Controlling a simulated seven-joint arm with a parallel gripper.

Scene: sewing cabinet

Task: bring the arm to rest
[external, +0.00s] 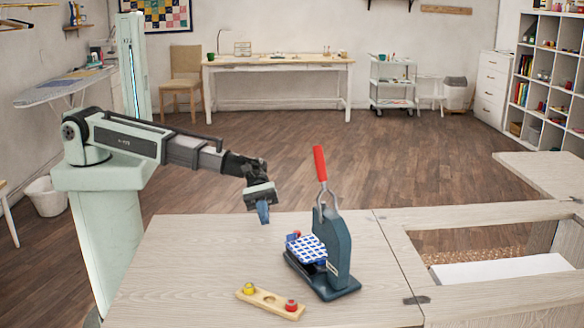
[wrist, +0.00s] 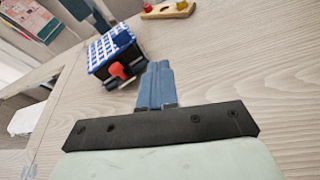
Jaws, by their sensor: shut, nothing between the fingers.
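My gripper (external: 263,213) is shut and empty. It hangs over the back left part of the wooden cabinet top (external: 190,250), to the left of the press. In the wrist view its blue fingers (wrist: 155,82) are together, with bare wood around them. A dark blue press (external: 335,250) with a raised red-tipped lever (external: 320,163) stands on the top, apart from my gripper. A blue and white checked piece (external: 307,249) sits on the press; it also shows in the wrist view (wrist: 108,45).
A wooden strip (external: 270,301) with a yellow and a red piece lies in front of the press. To the right is an open well (external: 480,245) in the cabinet, with a white panel (external: 503,269) inside. The cabinet top's left side is clear.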

